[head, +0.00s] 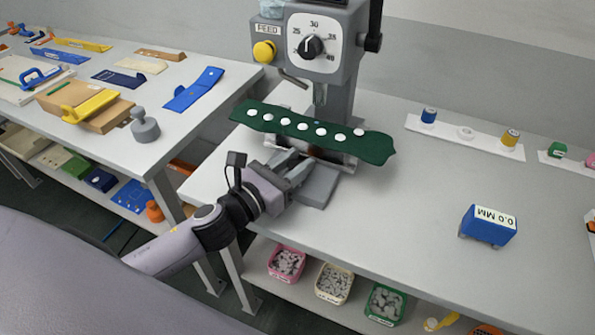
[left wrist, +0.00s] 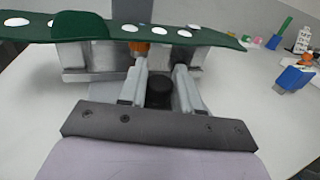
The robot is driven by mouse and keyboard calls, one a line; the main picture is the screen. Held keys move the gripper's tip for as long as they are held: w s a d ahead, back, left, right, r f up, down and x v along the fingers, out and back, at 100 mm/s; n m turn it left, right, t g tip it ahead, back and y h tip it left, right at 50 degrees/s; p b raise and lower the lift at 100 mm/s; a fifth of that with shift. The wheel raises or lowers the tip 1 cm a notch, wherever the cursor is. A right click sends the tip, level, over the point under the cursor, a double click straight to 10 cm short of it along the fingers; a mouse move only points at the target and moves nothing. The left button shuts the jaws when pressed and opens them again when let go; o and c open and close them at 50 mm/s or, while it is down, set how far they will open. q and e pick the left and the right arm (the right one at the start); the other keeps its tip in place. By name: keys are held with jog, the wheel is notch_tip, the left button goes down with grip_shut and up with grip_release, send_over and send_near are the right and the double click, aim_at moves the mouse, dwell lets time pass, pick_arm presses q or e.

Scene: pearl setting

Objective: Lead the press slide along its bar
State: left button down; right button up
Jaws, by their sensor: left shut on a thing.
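The grey press (head: 340,85) stands at the back of the table, with a dial and a yellow button on its head. A dark green strip (head: 270,118) with a row of white discs lies across the front of the press, under its tool; it also crosses the left wrist view (left wrist: 215,38). My left gripper (head: 297,168) is at the press base, just below the strip, shut on the press slide. In the left wrist view its fingers (left wrist: 162,72) reach under the strip's edge, with a dark round part between them. The strip hides much of the slide and bar. My right gripper is out of view.
A blue block (head: 488,226) marked 0.0 MM stands on the table at right. White strips with spools (head: 465,138) lie behind it. Bins (head: 335,283) sit on the shelf below. A second table (head: 130,130) at left holds boards and tools. The table between press and blue block is clear.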

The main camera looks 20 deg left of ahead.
pick_arm(q)
jog(key=shift+w, duration=0.4)
jog(key=shift+w+a, duration=0.1)
jog(key=shift+w, duration=0.05)
jog(key=shift+r, duration=0.1)
jog(key=c, duration=0.9)
grip_release()
jog(key=shift+w, duration=0.2)
jog(key=v, duration=0.6)
jog(key=shift+b, duration=0.4)
jog(key=shift+s+a, duration=0.1)
jog(key=shift+s, duration=0.55)
